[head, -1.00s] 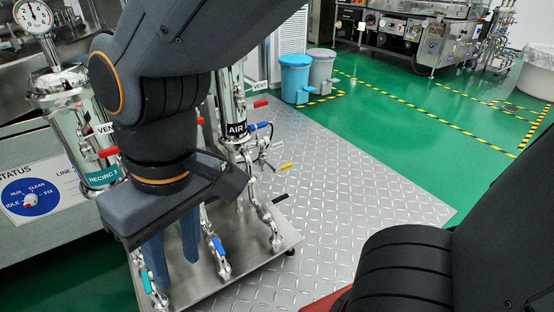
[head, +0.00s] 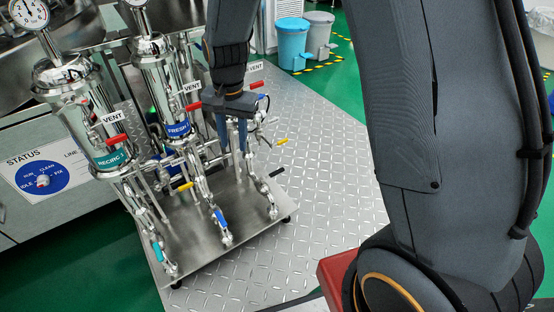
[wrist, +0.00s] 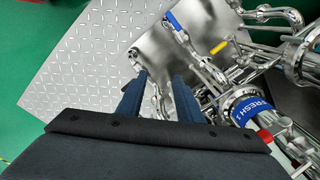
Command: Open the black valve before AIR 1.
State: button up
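The black valve handle (head: 277,171) sticks out to the right at the right side of the steel skid, on the rightmost pipe line in the head view. My gripper (head: 234,150) points down over that side of the skid, above and left of the black handle in the picture. Its two blue fingers are apart with nothing seen between them. In the wrist view the open fingers (wrist: 159,78) show in front of the skid plate and pipes. The AIR label is hidden behind my gripper and wrist now. I cannot clearly make out the black handle in the wrist view.
Filter housings labelled RECIRC (head: 112,158) and FRESH (head: 178,129) stand left of my gripper. Blue (head: 220,217), teal (head: 157,252) and yellow (head: 185,187) handles crowd the skid plate (head: 205,262). The diamond-plate floor (head: 330,170) to the right is clear.

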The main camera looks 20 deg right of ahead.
jog(key=w+d+f+m+p, duration=0.3)
jog(key=w+d+f+m, duration=0.25)
jog(key=d+f, duration=0.25)
jog(key=m+p, duration=0.2)
jog(key=m, duration=0.1)
send_near(278, 171)
jog(key=shift+w+a+f, duration=0.1)
jog(key=shift+w+a, duration=0.1)
jog(key=shift+w, duration=0.05)
notch_tip(278, 171, down, 7)
jog(key=shift+f+b, duration=0.2)
jog(key=shift+b, duration=0.95)
jog(key=shift+c, duration=0.2)
grip_shut()
